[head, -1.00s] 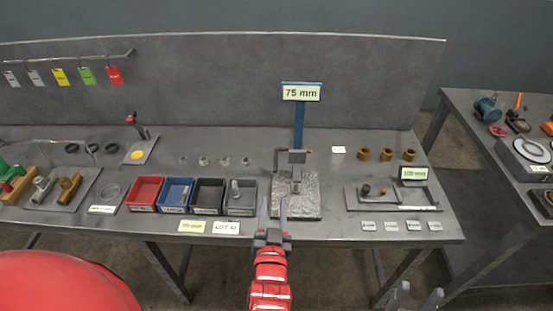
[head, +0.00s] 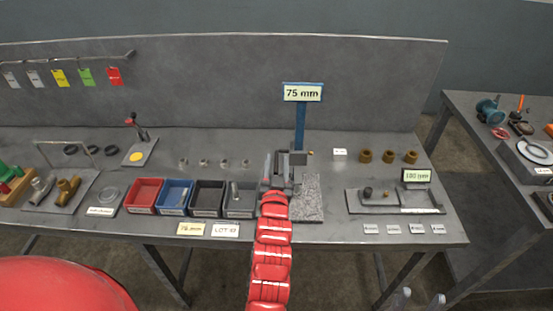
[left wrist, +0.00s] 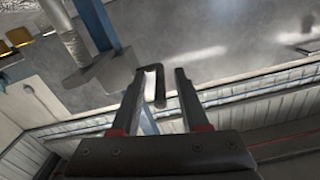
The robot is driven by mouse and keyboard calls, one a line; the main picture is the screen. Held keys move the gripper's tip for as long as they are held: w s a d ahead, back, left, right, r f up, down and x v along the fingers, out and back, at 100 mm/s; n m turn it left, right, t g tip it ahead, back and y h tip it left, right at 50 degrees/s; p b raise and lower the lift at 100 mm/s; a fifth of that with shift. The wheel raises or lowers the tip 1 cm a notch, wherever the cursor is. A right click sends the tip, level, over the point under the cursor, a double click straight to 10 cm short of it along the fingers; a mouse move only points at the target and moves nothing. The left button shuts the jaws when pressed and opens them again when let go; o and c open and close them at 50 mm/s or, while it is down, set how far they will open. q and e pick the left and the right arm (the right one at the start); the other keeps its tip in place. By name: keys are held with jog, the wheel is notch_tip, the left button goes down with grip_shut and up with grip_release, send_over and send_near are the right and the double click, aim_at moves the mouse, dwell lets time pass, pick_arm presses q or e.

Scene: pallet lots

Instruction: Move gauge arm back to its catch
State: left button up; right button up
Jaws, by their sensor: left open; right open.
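The gauge stand has a blue post (head: 299,125), a grey block on it (head: 299,157) and a speckled stone base (head: 308,195). My left gripper (head: 277,166) is at the left side of the stand, over the base, and hides part of it. In the left wrist view a dark bent handle of the gauge arm (left wrist: 158,88) shows between the open fingers of my left gripper (left wrist: 156,88). I cannot tell whether they touch it. The catch is not clearly seen. My right gripper (head: 418,299) is open and empty at the bottom right edge.
A "75 mm" sign (head: 302,92) tops the post. Red (head: 145,194), blue (head: 175,195) and dark bins stand left of the stand. Brass rings (head: 389,157) and a tray marked 100 mm (head: 375,207) are at the right. Small labels lie at the front edge.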

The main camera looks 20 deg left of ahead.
pick_arm(q)
jog(key=shift+w+a, duration=0.2)
jog(key=shift+w, duration=0.4)
grip_shut()
dwell(1.1)
